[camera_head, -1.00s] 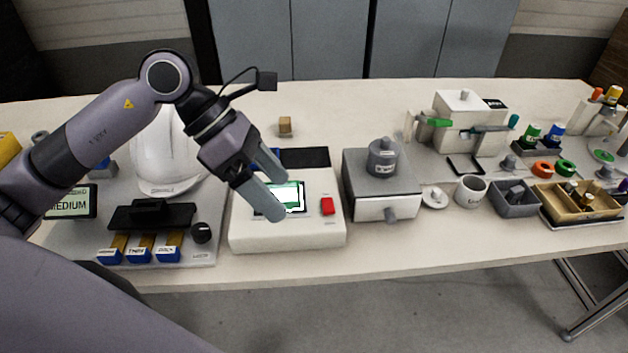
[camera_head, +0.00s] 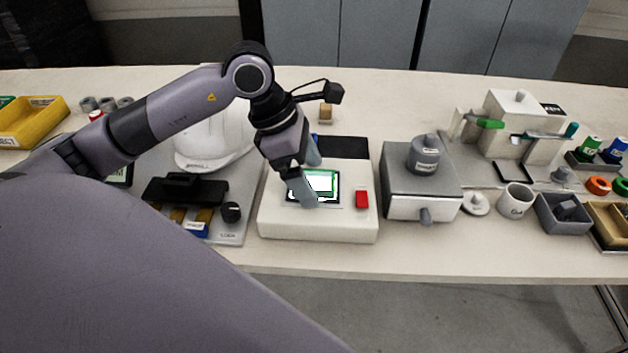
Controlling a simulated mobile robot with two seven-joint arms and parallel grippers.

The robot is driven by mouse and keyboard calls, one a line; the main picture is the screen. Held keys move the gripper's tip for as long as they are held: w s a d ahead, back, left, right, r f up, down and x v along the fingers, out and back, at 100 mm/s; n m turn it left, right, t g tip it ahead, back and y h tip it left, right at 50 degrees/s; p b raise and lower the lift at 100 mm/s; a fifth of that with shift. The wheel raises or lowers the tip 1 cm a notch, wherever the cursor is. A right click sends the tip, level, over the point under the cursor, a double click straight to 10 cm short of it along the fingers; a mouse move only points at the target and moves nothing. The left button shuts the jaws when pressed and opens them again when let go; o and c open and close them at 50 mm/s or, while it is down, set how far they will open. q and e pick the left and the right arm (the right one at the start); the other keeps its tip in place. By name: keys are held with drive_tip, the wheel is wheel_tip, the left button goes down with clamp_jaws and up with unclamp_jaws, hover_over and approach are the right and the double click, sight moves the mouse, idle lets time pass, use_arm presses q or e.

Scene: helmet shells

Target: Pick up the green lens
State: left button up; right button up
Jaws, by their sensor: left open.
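A lit white square with a green edge (camera_head: 325,180) lies in the dark-framed window on top of the white box (camera_head: 318,227). It appears to be the green lens, but the glare hides its detail. My left gripper (camera_head: 309,178) is over this window with its two fingers apart and nothing between them. One finger covers the left part of the window; I cannot tell whether the fingertips touch it. My right gripper is out of view.
A red button (camera_head: 362,199) is right of the window. A grey box with a drawer (camera_head: 421,190) stands farther right, past a small gap. A white helmet shell (camera_head: 207,143) stands left, partly behind my arm. A green piece (camera_head: 490,124) is on the white fixture at right.

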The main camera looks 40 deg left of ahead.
use_arm(q)
drive_tip(key=shift+c, duration=0.3)
drive_tip(key=c, duration=1.1)
drive_tip(key=shift+r, duration=0.1)
